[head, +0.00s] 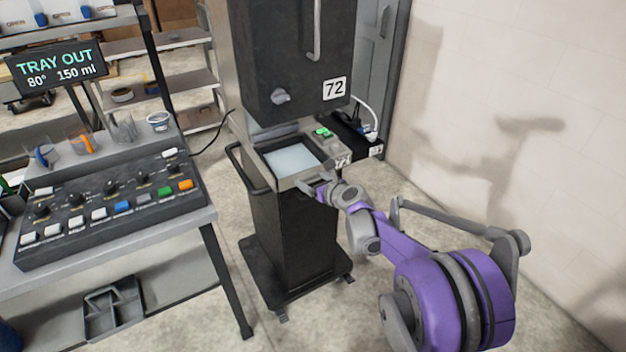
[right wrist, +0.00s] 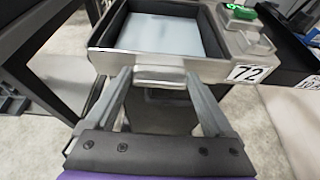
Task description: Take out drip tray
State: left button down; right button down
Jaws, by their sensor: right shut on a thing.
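The drip tray (head: 296,180) sits low at the front of dispenser 72 (head: 290,55), on top of its black base. It is a shallow grey-rimmed tray with dark inner walls and a pale, flat inside. In the right wrist view the tray's front rim (right wrist: 130,62) carries a pale handle (right wrist: 160,76). My right gripper (head: 322,187) is at the tray's front edge. In the right wrist view its fingers (right wrist: 160,84) are on both sides of the handle, shut on it. My left gripper is not in view.
A green-lit button block (head: 324,133) and a "72" label stand right of the tray. A black side handle (head: 250,170) is on its left. A control bench (head: 110,205) with a "TRAY OUT" display (head: 58,67) stands at left. Floor in front of the dispenser is clear.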

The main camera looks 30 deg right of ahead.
jog(key=s+d+p, duration=0.1)
jog(key=s, duration=1.9)
jog(key=shift+s+d, duration=0.15)
jog(key=shift+d, duration=0.15)
dwell(0.6)
jog(key=shift+f, duration=0.1)
